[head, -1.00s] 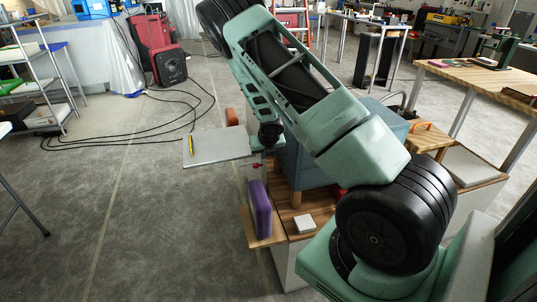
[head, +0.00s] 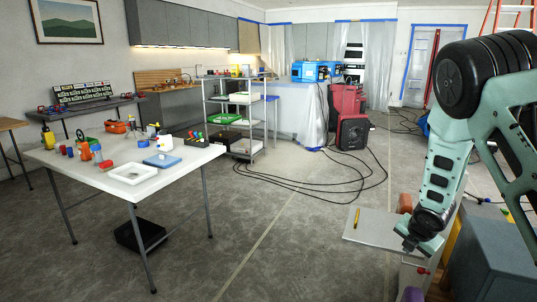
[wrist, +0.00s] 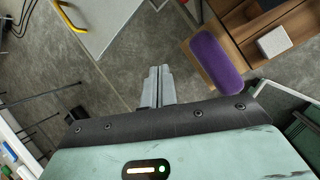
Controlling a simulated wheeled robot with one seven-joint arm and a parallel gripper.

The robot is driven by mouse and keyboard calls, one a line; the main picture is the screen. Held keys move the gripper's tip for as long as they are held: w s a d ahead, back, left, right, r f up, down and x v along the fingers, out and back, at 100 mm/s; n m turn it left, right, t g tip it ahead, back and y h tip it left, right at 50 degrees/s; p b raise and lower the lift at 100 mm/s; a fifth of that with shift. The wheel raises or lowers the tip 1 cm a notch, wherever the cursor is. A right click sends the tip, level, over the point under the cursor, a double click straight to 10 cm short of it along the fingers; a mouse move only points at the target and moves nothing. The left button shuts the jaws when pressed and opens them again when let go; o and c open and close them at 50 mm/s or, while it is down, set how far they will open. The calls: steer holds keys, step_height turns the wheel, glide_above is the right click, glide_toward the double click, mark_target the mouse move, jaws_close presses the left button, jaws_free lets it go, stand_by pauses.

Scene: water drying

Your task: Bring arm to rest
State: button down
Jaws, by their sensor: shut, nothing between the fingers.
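My gripper (head: 411,243) hangs at the lower end of my green and black arm, at the right of the head view. In the wrist view its fingers (wrist: 156,82) are together and hold nothing, with concrete floor behind them. My arm rises from the gripper to a large black joint at the upper right.
A purple block (wrist: 216,62) and a small white box (wrist: 275,42) lie near the gripper in the wrist view. A blue-grey cabinet (head: 490,270) stands at the lower right. A white table (head: 105,180) with several items stands left. Black cables (head: 310,185) cross otherwise open floor.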

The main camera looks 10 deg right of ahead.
steer(key=s+a+r+m+g+y+p, duration=0.1)
steer(key=s+a+r+m, duration=0.3)
steer(key=a, duration=0.4)
steer(key=s+a+r+m+y+p, duration=0.1)
steer(key=s+a+r+m, duration=0.25)
steer(key=a+r, duration=0.35)
steer(key=s+a+r+m+g+p, duration=0.1)
steer(key=s+a+r+m, duration=0.3)
steer(key=a, duration=0.6)
steer(key=s+a+r+m+g+p, duration=0.1)
steer(key=s+a+r, duration=0.3)
steer(key=s, duration=0.6)
steer(key=s+a+r+m+g+p, duration=0.1)
steer(key=s+a+r+m, duration=0.2)
steer(key=s, duration=0.8)
steer(key=shift+s+a+r+m+g+y, duration=0.15)
steer(key=shift+a+r+m+g+y, duration=0.25)
steer(key=shift+r, duration=0.3)
